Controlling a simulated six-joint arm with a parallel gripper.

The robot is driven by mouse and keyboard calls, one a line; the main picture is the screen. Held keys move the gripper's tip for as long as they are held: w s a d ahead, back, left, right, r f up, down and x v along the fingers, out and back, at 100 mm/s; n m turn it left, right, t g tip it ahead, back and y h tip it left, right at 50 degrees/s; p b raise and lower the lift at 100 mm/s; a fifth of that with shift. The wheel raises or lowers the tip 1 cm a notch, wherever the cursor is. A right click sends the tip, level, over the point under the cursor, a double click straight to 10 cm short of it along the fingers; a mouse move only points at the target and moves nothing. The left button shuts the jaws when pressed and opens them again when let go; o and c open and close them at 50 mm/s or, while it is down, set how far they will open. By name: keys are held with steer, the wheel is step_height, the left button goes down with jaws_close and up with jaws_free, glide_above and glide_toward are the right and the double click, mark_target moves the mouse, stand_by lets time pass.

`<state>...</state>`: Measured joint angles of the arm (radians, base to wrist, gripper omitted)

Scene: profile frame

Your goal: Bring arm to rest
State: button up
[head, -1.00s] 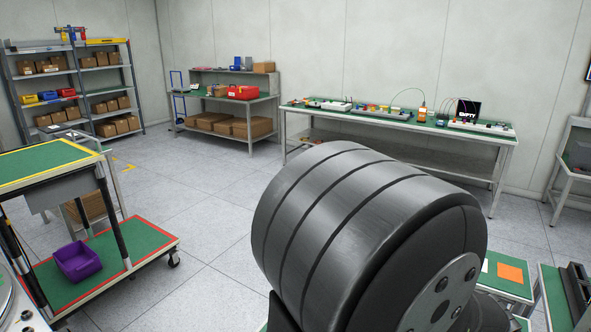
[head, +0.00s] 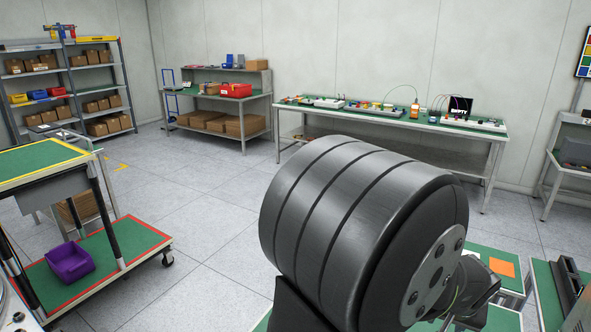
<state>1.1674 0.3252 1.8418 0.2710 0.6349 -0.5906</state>
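A large dark grey, ribbed cylindrical part (head: 345,220), which looks like a joint of my own arm, fills the lower middle of the head view. A grey bolted end plate shows on its right side. My gripper is not in view, so whether it is open or shut, and whether it holds anything, does not show.
A cart with green shelves (head: 125,250) and a purple bin (head: 70,262) stands at left. A long green-topped bench (head: 390,118) lines the back wall. Green surfaces, one with an orange square (head: 502,267), lie at lower right. Open tiled floor (head: 195,230) lies between.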

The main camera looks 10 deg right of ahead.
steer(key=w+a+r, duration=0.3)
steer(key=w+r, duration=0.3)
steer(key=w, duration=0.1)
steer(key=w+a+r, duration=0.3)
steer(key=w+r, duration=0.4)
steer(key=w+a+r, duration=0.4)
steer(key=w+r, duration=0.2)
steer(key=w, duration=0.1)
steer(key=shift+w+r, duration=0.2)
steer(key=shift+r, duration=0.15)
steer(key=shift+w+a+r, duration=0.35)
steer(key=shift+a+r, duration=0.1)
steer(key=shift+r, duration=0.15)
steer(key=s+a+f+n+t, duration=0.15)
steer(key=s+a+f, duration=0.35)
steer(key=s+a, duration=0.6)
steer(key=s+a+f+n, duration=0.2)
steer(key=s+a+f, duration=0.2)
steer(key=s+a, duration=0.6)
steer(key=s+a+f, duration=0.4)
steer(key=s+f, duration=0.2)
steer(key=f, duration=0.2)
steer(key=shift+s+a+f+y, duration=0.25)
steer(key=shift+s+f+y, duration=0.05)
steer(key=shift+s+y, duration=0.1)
